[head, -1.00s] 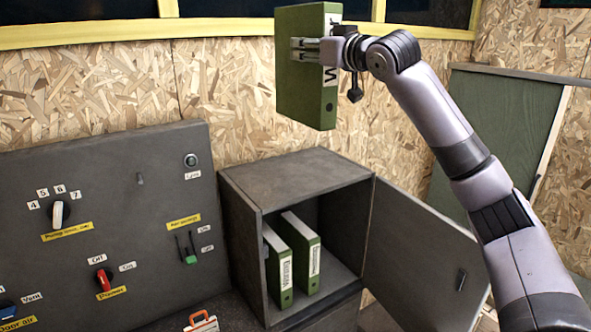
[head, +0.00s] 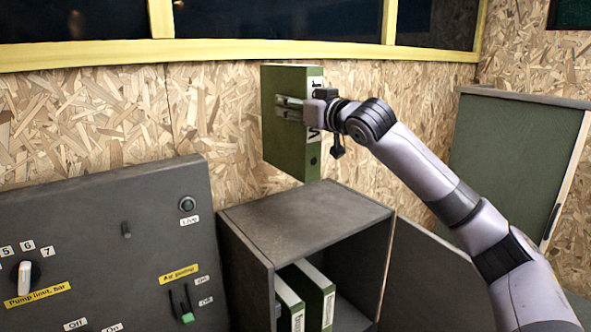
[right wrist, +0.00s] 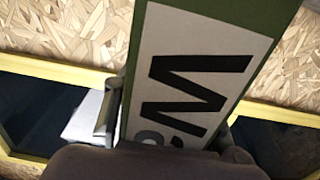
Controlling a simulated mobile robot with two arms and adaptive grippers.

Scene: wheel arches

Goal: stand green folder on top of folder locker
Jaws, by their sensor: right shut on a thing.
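The green folder (head: 288,140) is held upright by my right gripper (head: 292,110) in the head view. The gripper is shut on the folder's spine side, from the right. In the right wrist view, the green folder's white spine label (right wrist: 195,75) with large black letters fills the middle, between the fingers. My left gripper is not in view.
The locker's door (head: 440,275) stands open to the right, and two green folders (head: 305,290) stand inside. A grey control panel (head: 110,250) with switches is on the left. A chipboard wall (head: 220,110) is behind. The locker top is clear.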

